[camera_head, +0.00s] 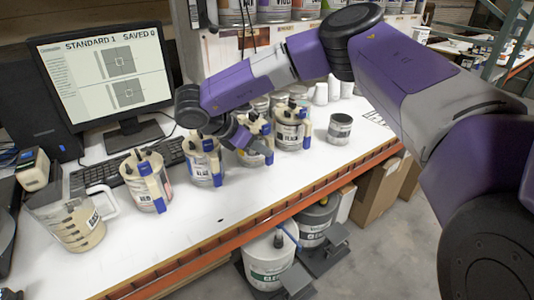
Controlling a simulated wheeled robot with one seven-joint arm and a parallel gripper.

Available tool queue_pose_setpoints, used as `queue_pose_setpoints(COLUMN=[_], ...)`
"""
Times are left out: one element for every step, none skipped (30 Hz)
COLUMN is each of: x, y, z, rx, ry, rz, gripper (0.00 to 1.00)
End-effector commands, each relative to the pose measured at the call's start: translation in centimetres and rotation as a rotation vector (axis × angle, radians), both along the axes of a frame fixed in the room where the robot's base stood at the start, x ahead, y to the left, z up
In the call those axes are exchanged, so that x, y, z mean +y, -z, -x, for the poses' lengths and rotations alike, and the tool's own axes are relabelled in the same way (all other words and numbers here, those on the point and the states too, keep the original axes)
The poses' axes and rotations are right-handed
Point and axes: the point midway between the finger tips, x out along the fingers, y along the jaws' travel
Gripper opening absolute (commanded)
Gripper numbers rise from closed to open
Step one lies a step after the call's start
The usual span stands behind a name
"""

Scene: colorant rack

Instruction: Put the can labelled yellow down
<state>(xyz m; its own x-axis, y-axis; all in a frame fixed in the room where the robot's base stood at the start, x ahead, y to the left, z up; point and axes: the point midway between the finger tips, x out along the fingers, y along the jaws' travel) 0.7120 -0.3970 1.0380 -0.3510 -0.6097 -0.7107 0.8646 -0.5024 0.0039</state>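Several cans with cream tops and blue parts stand in a slanting row on the white table. One is at the left (148,188), one in the middle (203,172), and one at the right (291,136). Another can (256,128) is partly hidden behind my gripper (262,154). Their label words are too small to read, so I cannot tell which is yellow. My gripper is low at the front of the partly hidden can. I cannot tell whether its fingers hold that can or whether the can touches the table.
A measuring jug (82,228) stands at the front left. A grey can (339,129) stands to the right of the row. A keyboard (112,172) and a monitor (104,75) are behind.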

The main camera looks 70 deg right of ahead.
Motion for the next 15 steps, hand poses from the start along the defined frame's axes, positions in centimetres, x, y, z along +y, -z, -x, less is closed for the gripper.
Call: queue_pose_setpoints(x=[0.7,1.0,1.6,1.9,2.2,2.7,2.9,3.2,3.5,3.7,3.9,4.1,4.2,4.2,4.3], y=[-0.6,-1.0,-1.6,-2.0,-2.5,-2.9,-3.2,-3.6,-4.0,-4.2,-4.4,-4.6,-4.7,-4.9,-5.0], z=[-0.5,-0.7,-1.0,-1.2,-1.4,-1.6,-1.7,-1.9,-2.1,-2.2,-2.3,-2.4,-2.4,-2.5,-2.5], rx=[-0.001,-0.002,-0.001,-0.001,-0.001,-0.001,-0.001,0.000,-0.001,-0.001,-0.001,-0.001,0.000,0.001,0.001], ry=[-0.002,-0.003,-0.004,-0.003,-0.004,-0.003,-0.002,-0.002,-0.003,-0.002,-0.002,-0.001,-0.001,-0.001,-0.001], rz=[0.002,0.002,0.002,0.002,0.002,0.001,0.000,0.001,0.002,0.000,0.000,-0.001,0.000,0.000,0.000], gripper=[0.38,0.38,0.38,0.38,0.38,0.38,0.38,0.38,0.38,0.38,0.38,0.38,0.38,0.38,0.38])
